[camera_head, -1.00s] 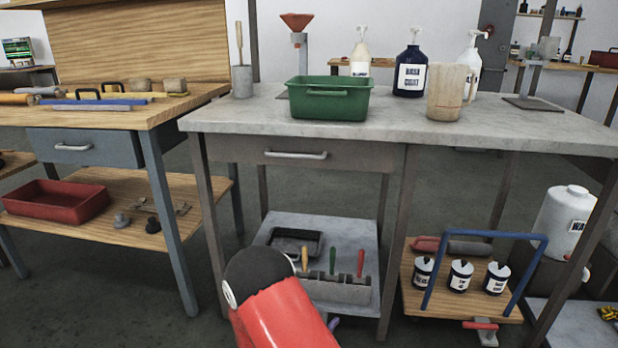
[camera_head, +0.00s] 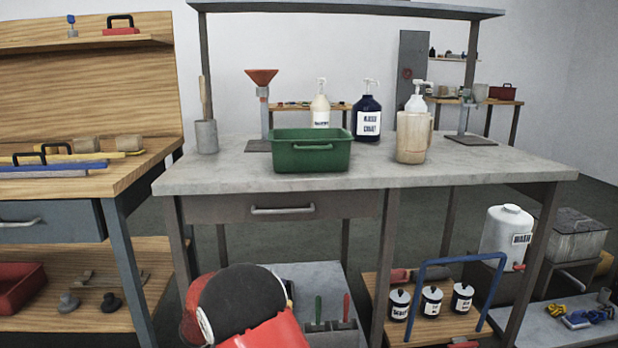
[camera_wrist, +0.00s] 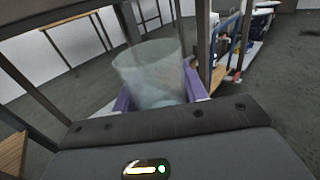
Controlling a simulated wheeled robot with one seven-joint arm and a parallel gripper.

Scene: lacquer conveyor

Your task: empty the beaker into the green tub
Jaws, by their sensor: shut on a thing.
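A cloudy, see-through beaker (camera_wrist: 148,68) stands between the purple fingers of my gripper (camera_wrist: 160,92) in the wrist view. The gripper is shut on it. Something pale shows low in the beaker, but I cannot tell what or how much. The green tub (camera_head: 311,151) sits on the grey worktable near its front edge in the head view. Its inside bottom is hidden. My gripper and the held beaker are out of the head view; only my red and black arm shows at the bottom, in front of the table.
The grey worktable (camera_head: 460,172) has a beige, cloudy jug (camera_head: 413,140) right of the tub. A white pump bottle (camera_head: 320,110) and a dark blue one (camera_head: 367,118) stand behind. A funnel stand (camera_head: 263,95) is behind-left of the tub. A shelf (camera_head: 340,11) spans above the table.

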